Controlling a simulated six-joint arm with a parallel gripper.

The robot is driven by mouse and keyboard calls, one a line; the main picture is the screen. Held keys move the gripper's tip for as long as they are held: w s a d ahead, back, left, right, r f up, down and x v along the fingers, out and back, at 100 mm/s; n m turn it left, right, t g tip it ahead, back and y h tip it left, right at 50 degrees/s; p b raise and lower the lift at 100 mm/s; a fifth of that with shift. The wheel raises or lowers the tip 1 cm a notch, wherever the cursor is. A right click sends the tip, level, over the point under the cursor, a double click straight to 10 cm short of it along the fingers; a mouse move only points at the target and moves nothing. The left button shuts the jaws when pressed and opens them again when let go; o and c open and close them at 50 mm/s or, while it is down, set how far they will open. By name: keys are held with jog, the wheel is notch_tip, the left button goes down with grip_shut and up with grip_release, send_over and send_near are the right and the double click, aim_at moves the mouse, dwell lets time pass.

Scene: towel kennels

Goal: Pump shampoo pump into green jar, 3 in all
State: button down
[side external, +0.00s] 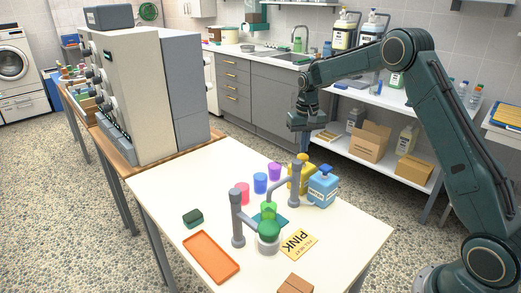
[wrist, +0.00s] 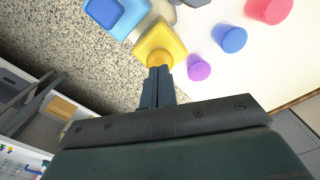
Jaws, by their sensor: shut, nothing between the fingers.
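A yellow pump bottle (side external: 303,180) and a blue pump bottle (side external: 322,190) stand side by side at the table's far right. I cannot read which one is shampoo. The green jar (side external: 268,210) stands on a teal pad in the middle, beside grey post-like stands. My gripper (side external: 300,125) is shut and empty, raised well above the table near the yellow bottle. In the wrist view the shut fingertips (wrist: 160,72) overlap the lower end of the yellow bottle (wrist: 160,45); the blue bottle (wrist: 118,14) is to its left.
Pink (side external: 242,193), blue (side external: 260,183) and purple (side external: 275,170) jars stand in a row behind the green one. A green-domed grey device (side external: 268,236), a card reading PINK (side external: 298,244), an orange tray (side external: 210,257), a dark green sponge (side external: 193,217) and a brown box (side external: 295,284) lie nearer.

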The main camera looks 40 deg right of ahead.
jog(key=shift+f, duration=1.25)
dwell(0.4)
jog(key=shift+r, duration=1.3)
jog(key=shift+f, duration=1.55)
jog(key=shift+r, duration=1.55)
jog(key=shift+r, duration=3)
